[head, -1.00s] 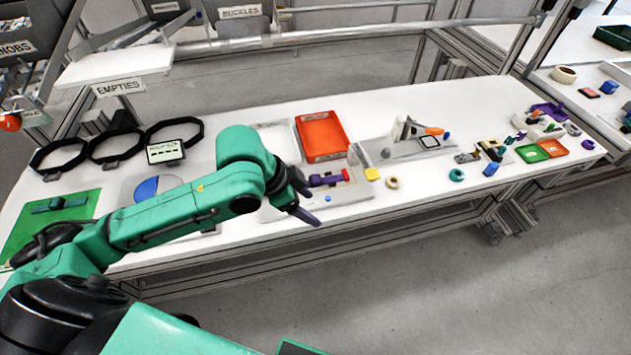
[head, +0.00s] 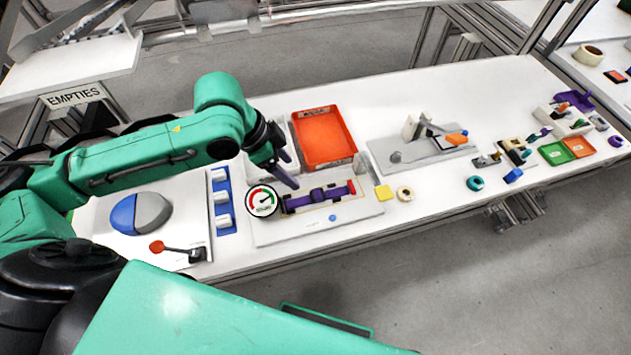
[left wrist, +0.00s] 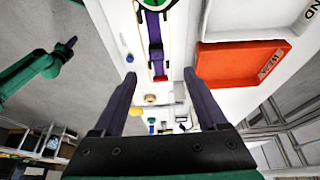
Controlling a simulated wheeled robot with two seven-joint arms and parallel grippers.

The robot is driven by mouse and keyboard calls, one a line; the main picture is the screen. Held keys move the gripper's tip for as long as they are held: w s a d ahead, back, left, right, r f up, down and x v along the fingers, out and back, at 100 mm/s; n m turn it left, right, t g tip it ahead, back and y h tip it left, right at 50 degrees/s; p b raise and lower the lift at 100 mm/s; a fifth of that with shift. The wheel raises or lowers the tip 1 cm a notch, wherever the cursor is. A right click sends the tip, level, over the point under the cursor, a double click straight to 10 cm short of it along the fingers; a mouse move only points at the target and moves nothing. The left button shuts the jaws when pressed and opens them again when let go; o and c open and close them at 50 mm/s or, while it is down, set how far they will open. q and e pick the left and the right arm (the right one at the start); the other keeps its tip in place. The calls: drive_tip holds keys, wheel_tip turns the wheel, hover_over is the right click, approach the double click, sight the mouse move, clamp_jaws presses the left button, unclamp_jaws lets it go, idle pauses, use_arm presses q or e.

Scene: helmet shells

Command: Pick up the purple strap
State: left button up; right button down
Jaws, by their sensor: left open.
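The purple strap (head: 318,196) lies flat in a yellow-outlined slot on a pale board (head: 300,230) on the white bench, with a red piece at its right end. In the left wrist view the strap (left wrist: 155,30) runs lengthwise, beyond and between the fingers. My left gripper (head: 288,170) is open, with dark purple fingers pointing down over the strap's left end, apart from it as far as I can tell. Its empty fingers (left wrist: 160,76) also show in the left wrist view. A green arm of mine with a dark tip (left wrist: 70,43) shows there at left; its jaws are too small to read.
A round gauge (head: 262,201) stands left of the strap. An orange tray (head: 324,163) sits behind it. A yellow block (head: 384,192) and a beige ring (head: 405,193) lie to the right. A grey fixture (head: 398,157) stands farther back.

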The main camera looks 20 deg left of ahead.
use_arm(q)
approach(314, 194)
drive_tip(key=shift+s+d+f, duration=0.1)
drive_tip(key=shift+d+f, duration=0.2)
drive_tip(key=shift+f, duration=0.25)
drive_tip(key=shift+s+d+f, duration=0.1)
drive_tip(key=shift+d+f, duration=0.15)
drive_tip(key=shift+f, duration=0.3)
drive_tip(key=x, duration=0.4)
drive_tip(key=p+x, duration=0.1)
drive_tip(key=x, duration=0.1)
drive_tip(key=shift+w+f, duration=0.25)
drive_tip(key=shift+w, duration=0.15)
clamp_jaws()
use_arm(e)
drive_tip(key=shift+s+d+r, duration=0.15)
drive_tip(key=shift+s+r, duration=0.1)
drive_tip(key=shift+s, duration=0.4)
drive_tip(key=shift+s+d+r, duration=0.1)
drive_tip(key=shift+s+r, duration=0.1)
drive_tip(key=shift+s, duration=0.4)
